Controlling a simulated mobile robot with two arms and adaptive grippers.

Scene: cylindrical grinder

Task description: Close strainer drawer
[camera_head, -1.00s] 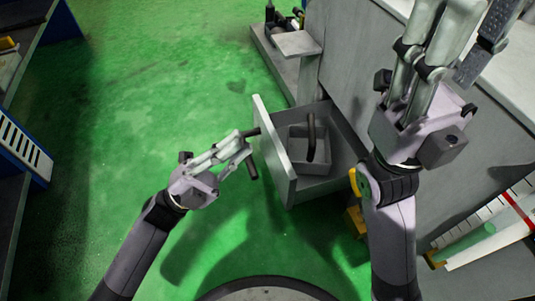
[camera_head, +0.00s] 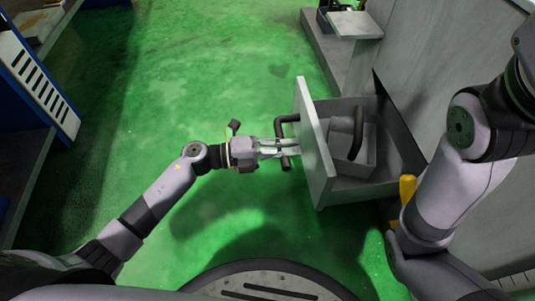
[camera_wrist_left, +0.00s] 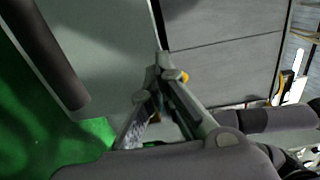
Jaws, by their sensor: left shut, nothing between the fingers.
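The grey drawer (camera_head: 318,150) stands open, pulled out to the left from the grey cabinet. Its front panel carries a dark bar handle (camera_head: 286,119). In the left wrist view, a dark bar (camera_wrist_left: 48,55) runs beside the grey panel (camera_wrist_left: 110,35). A grey box-shaped strainer (camera_head: 350,168) with a dark upright handle (camera_head: 358,128) sits in the drawer. My left gripper (camera_head: 291,149) is shut and empty, its tips by the handle and close to the front panel. Contact cannot be told. The closed fingertips also show in the wrist view (camera_wrist_left: 160,68). My right gripper is out of view.
The cabinet (camera_head: 435,75) stands on the right, with a yellow part (camera_head: 407,188) below the drawer. A small grey platform (camera_head: 354,26) is at the back. A blue slotted rack (camera_head: 38,85) stands at left. Green floor (camera_head: 215,80) is clear between.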

